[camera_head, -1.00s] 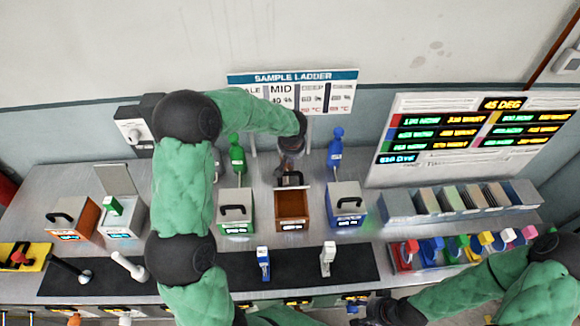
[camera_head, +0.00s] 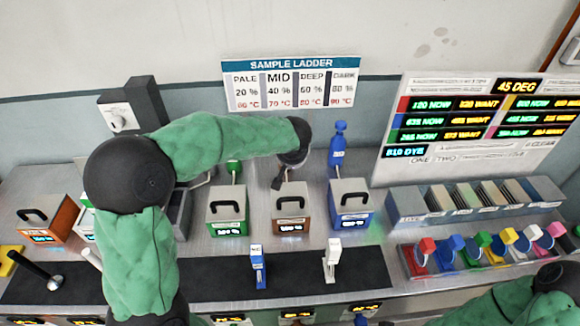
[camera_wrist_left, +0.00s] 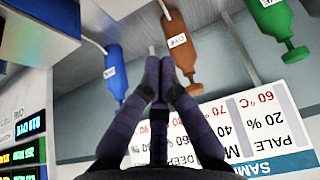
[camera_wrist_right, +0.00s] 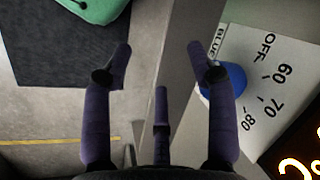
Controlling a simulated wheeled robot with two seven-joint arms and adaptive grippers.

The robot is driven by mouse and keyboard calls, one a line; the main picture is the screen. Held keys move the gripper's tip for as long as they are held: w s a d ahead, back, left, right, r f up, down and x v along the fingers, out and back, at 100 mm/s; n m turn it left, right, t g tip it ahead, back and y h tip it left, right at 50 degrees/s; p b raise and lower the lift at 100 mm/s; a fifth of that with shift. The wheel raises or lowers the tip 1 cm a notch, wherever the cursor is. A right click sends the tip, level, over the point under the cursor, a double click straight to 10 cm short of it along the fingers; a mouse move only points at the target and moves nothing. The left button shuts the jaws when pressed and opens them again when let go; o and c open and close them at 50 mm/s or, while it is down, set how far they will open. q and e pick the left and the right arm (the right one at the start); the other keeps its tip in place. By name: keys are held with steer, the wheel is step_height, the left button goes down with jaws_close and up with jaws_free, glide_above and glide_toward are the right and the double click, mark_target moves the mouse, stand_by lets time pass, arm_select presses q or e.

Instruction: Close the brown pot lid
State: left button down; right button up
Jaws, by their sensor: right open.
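The brown pot (camera_head: 290,226) stands in the middle of the bench between a green pot and a blue pot. Its grey lid (camera_head: 297,199) lies flat over the top in the head view. My left gripper (camera_head: 283,178) is just above the lid's back part and hides some of it; I cannot tell whether it touches. In the left wrist view my left gripper (camera_wrist_left: 160,62) has its fingers together with nothing seen between them. My right gripper (camera_wrist_right: 158,48) is open and empty in the right wrist view, beside a blue knob (camera_wrist_right: 225,80) on a dial panel.
The green pot (camera_head: 227,208) and blue pot (camera_head: 350,205) stand close on either side. A brown dye bottle (camera_wrist_left: 181,45) hangs near my left fingers. A sample ladder sign (camera_head: 290,85) stands behind. A dark mat (camera_head: 200,278) lies in front.

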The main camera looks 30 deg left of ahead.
mark_target(292, 198)
arm_select(q)
steer(key=s+d+f+b, duration=0.1)
steer(key=b, duration=0.2)
steer(key=s+d+f+b, duration=0.1)
steer(key=s+b, duration=0.1)
steer(key=b, duration=0.1)
steer(key=s+d+f+b, duration=0.1)
steer(key=s+f+b, duration=0.1)
steer(key=b, duration=0.1)
steer(key=shift+s+d, duration=0.15)
steer(key=shift+s+d+f+b, duration=0.15)
steer(key=shift+f+b, duration=0.1)
steer(key=shift+b, duration=0.15)
steer(key=shift+s+d+f+b, duration=0.25)
steer(key=shift+s+f+b, duration=0.3)
steer(key=shift+b, duration=0.3)
steer(key=shift+s, duration=0.1)
steer(key=shift+s+d+f, duration=0.15)
steer(key=shift+f, duration=0.1)
